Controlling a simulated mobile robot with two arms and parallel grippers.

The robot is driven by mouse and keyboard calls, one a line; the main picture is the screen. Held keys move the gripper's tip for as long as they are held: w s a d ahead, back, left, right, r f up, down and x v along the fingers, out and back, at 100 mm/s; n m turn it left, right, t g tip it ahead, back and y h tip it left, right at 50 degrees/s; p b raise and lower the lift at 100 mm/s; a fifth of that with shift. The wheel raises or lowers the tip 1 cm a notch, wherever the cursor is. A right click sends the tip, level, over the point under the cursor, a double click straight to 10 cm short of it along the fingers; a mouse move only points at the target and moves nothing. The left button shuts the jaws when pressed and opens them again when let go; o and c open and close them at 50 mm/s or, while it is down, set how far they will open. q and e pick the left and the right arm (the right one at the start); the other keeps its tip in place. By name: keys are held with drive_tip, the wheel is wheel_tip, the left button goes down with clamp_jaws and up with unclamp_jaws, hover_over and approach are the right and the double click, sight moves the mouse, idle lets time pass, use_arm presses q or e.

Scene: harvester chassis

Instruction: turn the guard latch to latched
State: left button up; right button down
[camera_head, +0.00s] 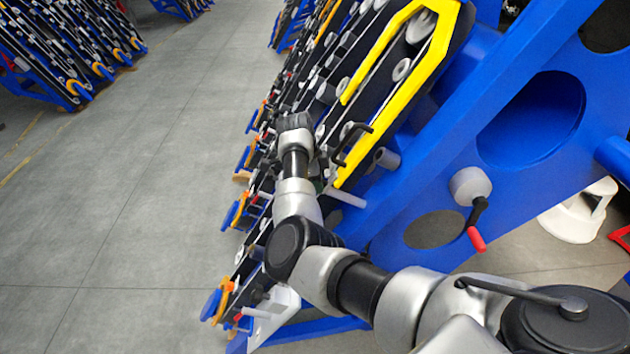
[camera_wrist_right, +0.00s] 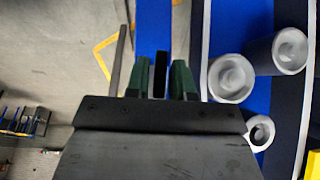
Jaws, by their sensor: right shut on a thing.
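In the wrist view my right gripper (camera_wrist_right: 161,78) has its two green fingers closed on the sides of a narrow flat black bar (camera_wrist_right: 160,64), which looks like the guard latch. Only the bar's near end shows; its turned position cannot be read. In the head view my right arm reaches up to the machine's side, ending at the right gripper's dark body (camera_head: 295,123); its fingertips and the bar are hidden there. The yellow guard frame (camera_head: 400,95) with a black handle (camera_head: 352,140) lies just right of it. My left gripper is not in view.
Grey cylinders (camera_wrist_right: 232,78) stand close to the right of my fingers in the wrist view. A blue frame plate (camera_head: 510,120) carries a red-handled crank (camera_head: 475,238). Grey floor (camera_head: 120,200) on the left is open; another machine (camera_head: 65,50) stands at the far left.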

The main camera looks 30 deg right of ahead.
drive_tip(key=shift+g, duration=0.3)
idle(0.4)
drive_tip(key=c, duration=1.2)
unclamp_jaws()
drive_tip(key=shift+o, duration=0.2)
drive_tip(key=b+v, duration=0.4)
drive_tip(key=v, duration=0.6)
drive_tip(key=shift+r, duration=0.4)
